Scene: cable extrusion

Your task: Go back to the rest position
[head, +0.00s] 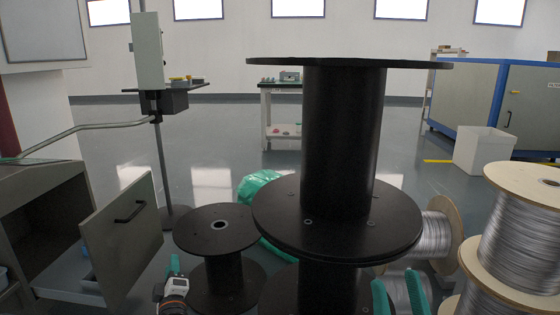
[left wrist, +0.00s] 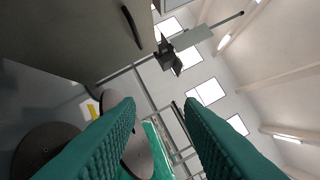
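My left gripper (head: 168,278) is low in the head view, left of the small black spool (head: 215,230). In the left wrist view its two teal fingers (left wrist: 160,103) stand apart with nothing between them. My right gripper (head: 399,288) is at the bottom of the head view, right of the tall black spools (head: 338,130). Its two teal fingertips are apart and I see nothing held between them. The rest of both arms is mostly outside the head view.
Wooden-flanged wire spools (head: 515,235) stand at the right. Green wrapped material (head: 258,190) lies behind the black spools.

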